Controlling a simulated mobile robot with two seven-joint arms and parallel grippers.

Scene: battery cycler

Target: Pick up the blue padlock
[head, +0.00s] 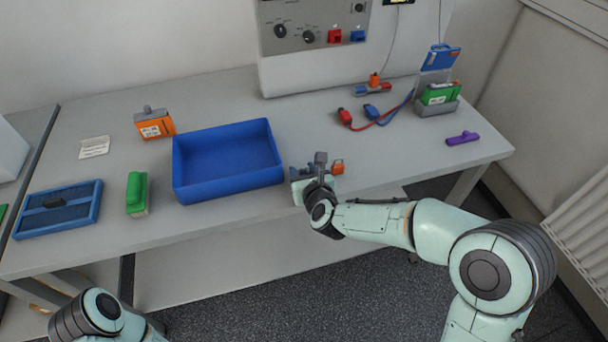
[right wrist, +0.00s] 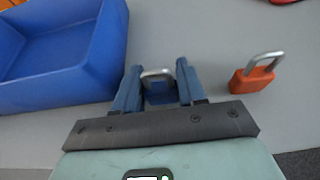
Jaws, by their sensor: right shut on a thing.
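The blue padlock (right wrist: 160,95) with its grey shackle shows between the two blue fingers of my right gripper (right wrist: 158,88) in the right wrist view. The fingers are shut on its body, one on each side. In the head view my right gripper (head: 306,172) is at the front edge of the table, just right of the blue bin; the padlock is hard to make out there. I cannot tell whether the padlock touches the table. My left gripper is out of view; only part of my left arm shows at the bottom left.
An orange padlock (right wrist: 252,80) stands close to the right of my right gripper. The blue bin (head: 228,190) is close to the left. A green eraser-like block (head: 137,193), a blue tray (head: 88,218) and an orange device (head: 154,125) lie further left. A purple object (head: 462,138) lies right.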

